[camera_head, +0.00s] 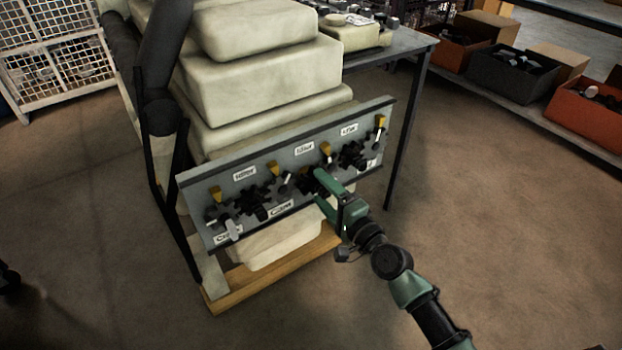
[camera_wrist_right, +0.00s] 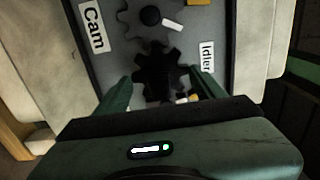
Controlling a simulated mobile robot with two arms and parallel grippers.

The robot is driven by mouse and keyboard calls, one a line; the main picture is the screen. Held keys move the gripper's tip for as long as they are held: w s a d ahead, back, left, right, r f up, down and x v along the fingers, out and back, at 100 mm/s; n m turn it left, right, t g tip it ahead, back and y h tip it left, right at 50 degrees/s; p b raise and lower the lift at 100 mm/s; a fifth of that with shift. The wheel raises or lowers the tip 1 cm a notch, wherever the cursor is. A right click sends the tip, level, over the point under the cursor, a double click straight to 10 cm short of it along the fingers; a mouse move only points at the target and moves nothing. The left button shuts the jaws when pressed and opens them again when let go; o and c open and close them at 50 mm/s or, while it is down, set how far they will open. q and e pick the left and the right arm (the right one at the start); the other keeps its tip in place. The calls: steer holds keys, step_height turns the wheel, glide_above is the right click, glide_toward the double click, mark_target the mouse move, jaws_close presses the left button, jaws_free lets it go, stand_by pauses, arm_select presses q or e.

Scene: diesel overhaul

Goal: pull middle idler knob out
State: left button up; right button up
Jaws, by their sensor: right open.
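A grey panel (camera_head: 225,180) hangs tilted on the front of the cream block stack, carrying several black gears, dark knobs and yellow tabs under white labels. My right gripper (camera_head: 320,187) is open at the panel's middle, in front of a dark gear there. In the right wrist view a black toothed gear (camera_wrist_right: 160,72) lies between the two green fingers of the right gripper (camera_wrist_right: 160,82). A round black knob (camera_wrist_right: 150,15) shows above it, beyond the fingertips. Which knob is the middle idler one, and whether the fingers touch the gear, I cannot tell.
A wooden base (camera_head: 270,285) lies below the panel. A dark metal table (camera_head: 405,42) stands behind right. Bins with parts, including an orange one (camera_head: 588,115), line a shelf at far right. The floor (camera_head: 490,220) to the right is clear.

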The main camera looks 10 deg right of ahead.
steer(key=shift+s+d, duration=0.15)
steer(key=shift+s, duration=0.2)
steer(key=v, duration=0.5)
steer(key=shift+s+d+b, duration=0.2)
steer(key=shift+s+b, duration=0.1)
steer(key=shift+s, duration=0.3)
arm_select(q)
steer(key=shift+w+d+r, duration=0.15)
steer(key=shift+w+r, duration=0.3)
steer(key=shift+r, duration=0.4)
